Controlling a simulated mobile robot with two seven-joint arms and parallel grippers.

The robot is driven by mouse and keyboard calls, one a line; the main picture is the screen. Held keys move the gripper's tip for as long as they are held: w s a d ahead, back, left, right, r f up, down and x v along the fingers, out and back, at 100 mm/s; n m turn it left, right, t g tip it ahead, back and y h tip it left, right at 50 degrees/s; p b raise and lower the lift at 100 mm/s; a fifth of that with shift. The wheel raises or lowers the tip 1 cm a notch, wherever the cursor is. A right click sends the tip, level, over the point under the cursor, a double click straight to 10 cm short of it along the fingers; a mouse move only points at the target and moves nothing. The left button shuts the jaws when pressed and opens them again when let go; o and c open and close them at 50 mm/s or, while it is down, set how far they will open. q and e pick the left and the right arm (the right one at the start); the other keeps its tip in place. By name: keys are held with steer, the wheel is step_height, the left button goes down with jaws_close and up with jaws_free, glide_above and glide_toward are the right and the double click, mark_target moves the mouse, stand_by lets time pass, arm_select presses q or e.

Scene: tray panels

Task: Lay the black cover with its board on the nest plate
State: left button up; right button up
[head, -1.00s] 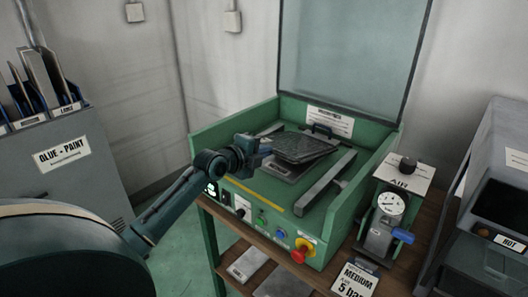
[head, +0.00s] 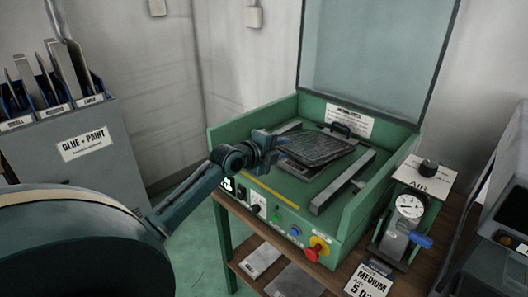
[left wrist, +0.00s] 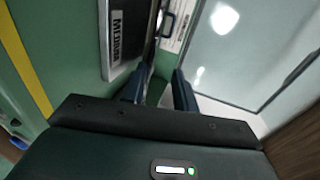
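The black ribbed cover (head: 318,148) lies over the grey nest plate (head: 309,172) in the green press. It sits a little above the plate, with its near edges apart from it. In the left wrist view the cover shows nearly edge-on as a dark strip. The nest plate (left wrist: 122,50) with its MEDIUM label is left of that strip. My left gripper (head: 272,142) is at the cover's left corner; its fingers (left wrist: 158,82) are apart, with green showing between them. I cannot tell whether they touch the cover. The board is hidden. My right gripper is out of view.
The green press (head: 265,185) has raised side walls, a rail (head: 343,182) right of the nest plate and an open clear lid (head: 375,60). An air gauge (head: 408,207) stands to its right. A grey tool cabinet (head: 75,140) is at the left.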

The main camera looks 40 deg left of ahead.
arm_select(q)
steer(key=b+v, duration=0.1)
steer(key=v, duration=1.1)
steer(key=shift+s+r, duration=0.15)
steer(key=shift+s, duration=0.2)
stand_by(0.4)
steer(key=s+d+f+n+g+p, duration=0.1)
steer(key=s+d+f+n, duration=0.25)
steer(key=f, duration=0.45)
steer(key=s+d+f+n+g+p, duration=0.1)
steer(key=s+d+f+n+g, duration=0.15)
steer(key=d+f+n, duration=0.4)
steer(key=s+d+f+n+h, duration=0.1)
steer(key=s+d+f+n, duration=0.2)
steer(key=d, duration=0.6)
steer(key=s+d+f+n+h+p, duration=0.1)
steer(key=s+d+f+n, duration=0.2)
steer(key=s+d+f, duration=0.3)
steer(key=s+d, duration=0.1)
steer(key=d, duration=0.1)
steer(key=shift+s+d+g, duration=0.3)
steer(key=shift+d+g, duration=0.05)
steer(key=shift+f, duration=0.15)
steer(key=shift+c, duration=0.2)
